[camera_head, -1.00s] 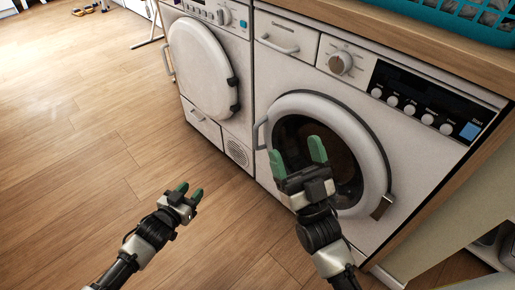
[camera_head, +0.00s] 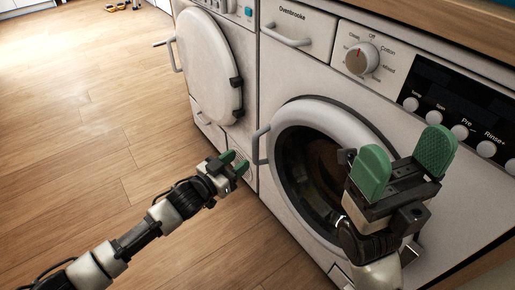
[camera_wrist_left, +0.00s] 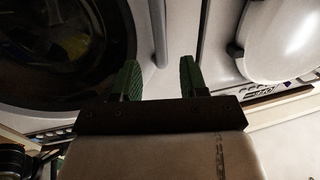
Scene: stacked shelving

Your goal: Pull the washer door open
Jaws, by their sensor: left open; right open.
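The washer (camera_head: 318,75) is white with a round door. The door's white rim (camera_head: 330,118) and dark glass (camera_head: 297,165) face me, and the door looks closed. A grey bar handle (camera_head: 259,145) sits on the door's left edge. My left gripper (camera_head: 234,162) is open and empty, just left of and slightly below the handle, apart from it. In the left wrist view the handle (camera_wrist_left: 162,30) shows beyond the gap between the green fingers (camera_wrist_left: 158,75). My right gripper (camera_head: 404,160) is open and empty in front of the door's right side, hiding part of it.
A second white machine (camera_head: 213,65) with a closed round door stands to the left. Its door also shows in the left wrist view (camera_wrist_left: 290,40). A wooden counter (camera_head: 440,30) runs above the washer. The wooden floor (camera_head: 80,130) at left is clear.

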